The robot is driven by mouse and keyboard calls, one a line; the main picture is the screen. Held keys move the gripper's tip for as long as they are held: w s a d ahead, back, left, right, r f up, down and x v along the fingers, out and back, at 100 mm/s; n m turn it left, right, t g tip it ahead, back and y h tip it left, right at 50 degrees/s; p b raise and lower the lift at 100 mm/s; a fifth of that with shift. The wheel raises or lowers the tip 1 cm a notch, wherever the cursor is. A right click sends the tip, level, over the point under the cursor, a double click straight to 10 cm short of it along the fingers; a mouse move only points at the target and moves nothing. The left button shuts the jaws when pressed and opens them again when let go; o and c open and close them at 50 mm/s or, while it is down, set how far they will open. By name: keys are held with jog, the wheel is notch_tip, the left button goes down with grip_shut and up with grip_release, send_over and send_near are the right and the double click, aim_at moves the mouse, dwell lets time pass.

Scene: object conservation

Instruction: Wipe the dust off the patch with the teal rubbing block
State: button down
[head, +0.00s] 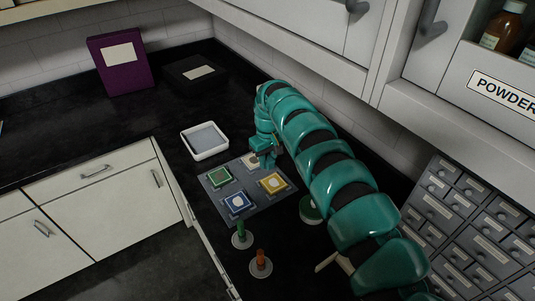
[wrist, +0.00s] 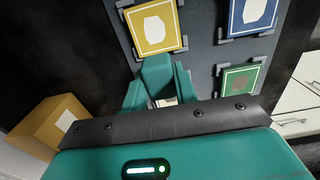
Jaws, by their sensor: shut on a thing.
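My gripper (head: 265,150) is low over the back corner of a grey board (head: 253,211), beside a pale tile (head: 250,160). In the wrist view, my gripper (wrist: 160,97) is shut on a teal block (wrist: 157,72), close to the yellow tile. The block blends with the teal fingers, and I cannot tell whether it touches the board. The board also holds a green tile (head: 219,178), a yellow tile (head: 272,183) and a blue tile (head: 237,202). Yellow and blue bear white blots; green looks speckled.
A white tray (head: 205,151) with a grey inside stands behind the board. A green-handled piece (head: 240,232) and a red-brown one (head: 260,262) stand in front. A purple box (head: 121,75) and black box (head: 197,77) are at the back. The left counter is clear.

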jog(key=shift+s+r, duration=0.1)
jog(key=shift+r, duration=1.45)
